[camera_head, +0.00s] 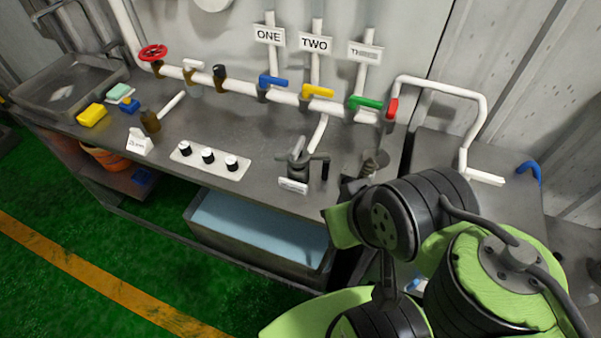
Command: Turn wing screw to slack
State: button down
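A dark fitting (299,167) stands near the front edge of the metal bench, right of centre. A grey upright piece (297,147), which looks like a wing screw, rises from its top. A black bent handle sits at its right side, and a small white label (293,186) is at its foot. The label's text is too small to read. My gripper (358,183) seems to be the dark piece to the right of the fitting, apart from it. My green and black arm hides most of it, and its fingers cannot be made out.
Behind runs a white pipe with blue (273,82), yellow (318,91) and green (366,103) valve handles, and a red wheel (153,53) at left. A white panel (210,160) with three black-topped knobs lies left of the fitting. A water-filled tank (258,228) stands below the bench.

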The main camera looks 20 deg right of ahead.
aim_at(298, 152)
jog(key=i+j+z, duration=0.1)
jog(key=j+z, duration=0.25)
jog(key=i+j+z, duration=0.1)
jog(key=j+z, duration=0.25)
